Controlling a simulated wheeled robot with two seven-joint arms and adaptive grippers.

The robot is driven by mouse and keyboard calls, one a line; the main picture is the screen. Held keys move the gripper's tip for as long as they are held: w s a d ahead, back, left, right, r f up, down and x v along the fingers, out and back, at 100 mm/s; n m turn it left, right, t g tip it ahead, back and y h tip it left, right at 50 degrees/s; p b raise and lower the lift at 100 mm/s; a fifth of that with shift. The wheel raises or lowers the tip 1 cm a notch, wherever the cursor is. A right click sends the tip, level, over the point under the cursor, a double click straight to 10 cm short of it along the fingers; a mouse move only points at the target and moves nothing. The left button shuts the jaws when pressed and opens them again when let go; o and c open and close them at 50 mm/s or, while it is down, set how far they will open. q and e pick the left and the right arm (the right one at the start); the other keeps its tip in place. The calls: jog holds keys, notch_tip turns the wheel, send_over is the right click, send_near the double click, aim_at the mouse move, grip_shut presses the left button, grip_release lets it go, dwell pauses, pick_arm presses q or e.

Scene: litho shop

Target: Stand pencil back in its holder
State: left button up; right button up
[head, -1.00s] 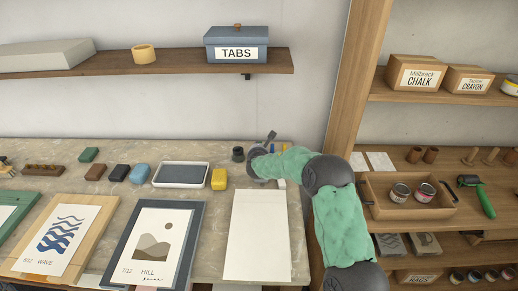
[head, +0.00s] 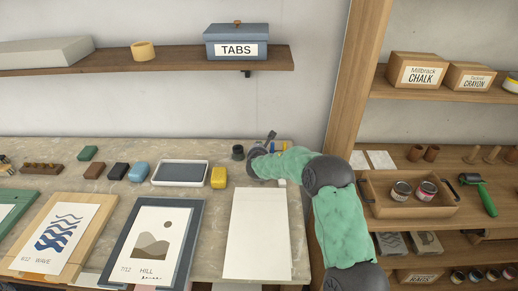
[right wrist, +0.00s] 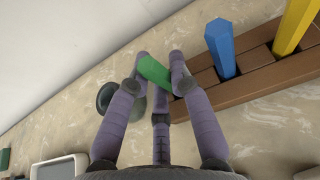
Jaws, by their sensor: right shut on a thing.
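The green pencil (right wrist: 154,71) is between the fingertips of my right gripper (right wrist: 158,75), which is shut on it. The brown wooden holder (right wrist: 258,79) lies right beside the fingers in the right wrist view. A blue pencil (right wrist: 221,46) and a yellow pencil (right wrist: 294,24) stand in it. The green pencil is by the holder's left end; I cannot tell whether its lower end is inside a slot. In the head view my right gripper (head: 262,150) is at the back right of the worktop and hides most of the holder. My left gripper is not in view.
A dark round pot (right wrist: 121,98) stands close to the left of the fingers. A white-rimmed tray (head: 180,173) and a yellow block (head: 218,177) are left of my arm. A blank paper stack (head: 257,235) lies in front. The wall is close behind.

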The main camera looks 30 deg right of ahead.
jog(key=o, duration=0.9)
jog(key=v, duration=1.2)
jog(key=shift+r, duration=0.1)
